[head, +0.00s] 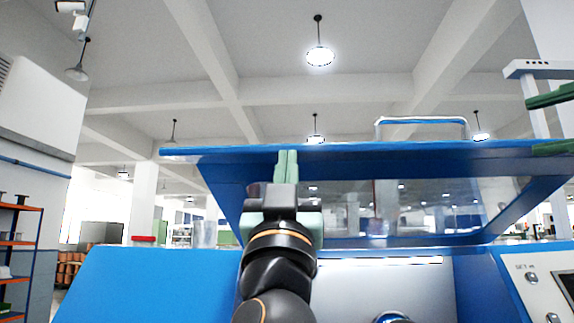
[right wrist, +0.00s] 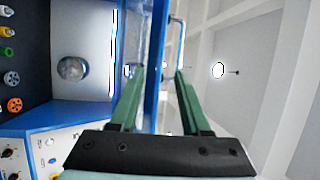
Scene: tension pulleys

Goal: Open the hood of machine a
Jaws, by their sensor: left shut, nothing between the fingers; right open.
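The blue hood (head: 360,158) of the machine is raised and tilted, with a clear window (head: 415,205) and a handle (head: 422,121) on its upper edge. My left gripper (head: 287,165) is shut and empty, its green fingertips overlapping the hood's edge in the head view; contact cannot be told. My right gripper (head: 540,123) is open at the right edge of the head view, beyond the hood's right end. In the right wrist view, the hood (right wrist: 155,65) and handle (right wrist: 178,45) show between the open fingers (right wrist: 157,95); neither is gripped.
The blue machine body (head: 150,285) fills the lower part, with a control panel (head: 540,285) at the right. In the right wrist view, colored knobs or spools (right wrist: 12,78) line the left side. An orange shelf (head: 18,240) stands far left.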

